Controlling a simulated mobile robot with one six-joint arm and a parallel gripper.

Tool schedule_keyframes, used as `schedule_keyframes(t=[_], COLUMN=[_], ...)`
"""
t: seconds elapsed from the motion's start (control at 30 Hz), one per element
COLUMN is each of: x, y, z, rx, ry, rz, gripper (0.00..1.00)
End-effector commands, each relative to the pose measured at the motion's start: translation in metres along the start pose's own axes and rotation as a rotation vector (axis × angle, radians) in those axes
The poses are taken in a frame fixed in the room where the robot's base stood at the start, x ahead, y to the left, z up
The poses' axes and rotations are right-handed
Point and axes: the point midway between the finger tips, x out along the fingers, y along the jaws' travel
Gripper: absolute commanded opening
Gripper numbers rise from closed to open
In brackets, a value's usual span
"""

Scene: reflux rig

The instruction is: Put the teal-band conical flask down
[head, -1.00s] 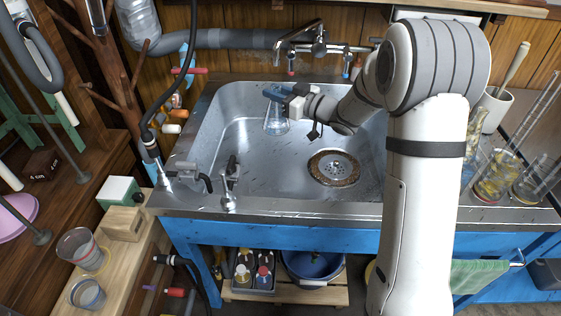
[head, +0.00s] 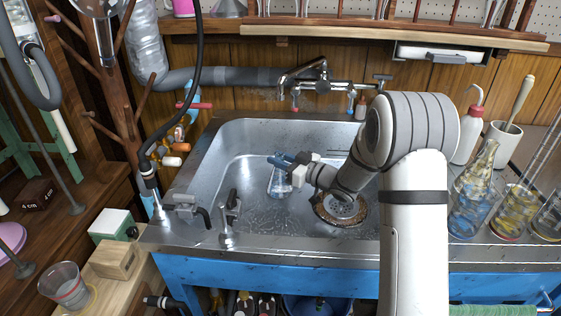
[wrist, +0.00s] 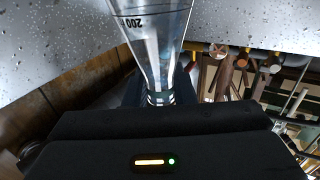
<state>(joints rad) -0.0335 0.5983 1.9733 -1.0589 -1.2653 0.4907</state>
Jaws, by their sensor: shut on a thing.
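The conical flask (head: 279,184) is clear glass and hangs roughly upright inside the metal sink (head: 240,200), left of the drain (head: 341,208). My gripper (head: 284,161) is shut on its neck from above and the right. I cannot tell whether its base touches the sink floor. In the wrist view the flask (wrist: 158,42) shows its narrow neck at the jaws and a "200" mark on its wall.
A tap (head: 310,80) stands at the sink's back edge, and small valves (head: 229,215) at its front left. Glass bottles with coloured contents (head: 472,205) stand right of the sink.

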Motion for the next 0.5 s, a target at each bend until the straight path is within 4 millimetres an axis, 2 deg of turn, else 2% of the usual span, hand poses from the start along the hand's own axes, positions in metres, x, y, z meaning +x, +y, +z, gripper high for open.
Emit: schedule_keyframes(t=[0.2,0.23,0.5], x=[-0.0002,-0.0003,-0.0006], y=[0.0004,0.0004,0.0006], z=[0.0032,0.002,0.0017], rx=[0.0,0.0,0.0], ry=[0.0,0.0,0.0], rz=[0.001,0.001,0.001], gripper=[0.0,0.26,0.45])
